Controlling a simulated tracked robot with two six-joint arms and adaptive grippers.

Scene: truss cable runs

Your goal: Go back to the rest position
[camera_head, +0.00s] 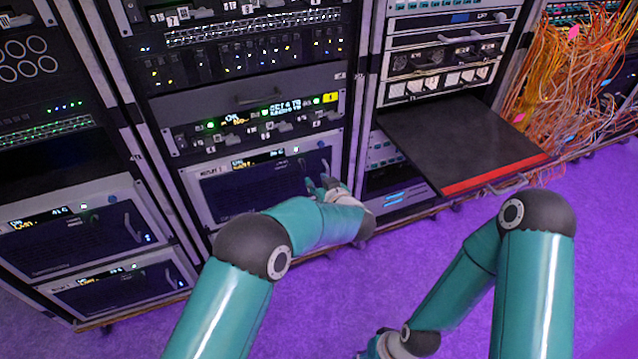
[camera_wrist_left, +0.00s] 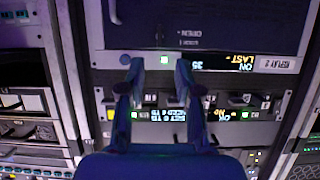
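My left gripper (camera_head: 321,184) is in front of the lower face of the middle rack, close to a dark-fronted unit (camera_head: 250,190) with a small lit display. In the left wrist view its two fingers (camera_wrist_left: 157,72) stand apart with nothing between them, so it is open and empty. I cannot tell whether the fingers touch the panel. My right arm bends down to the bottom edge of the head view; its fingers are out of the frame.
A black shelf (camera_head: 450,140) with a red front edge sticks out of the right rack. Orange cables (camera_head: 565,75) hang at the far right. A left rack (camera_head: 60,240) stands beside the middle one. The purple floor (camera_head: 600,260) is clear at the right.

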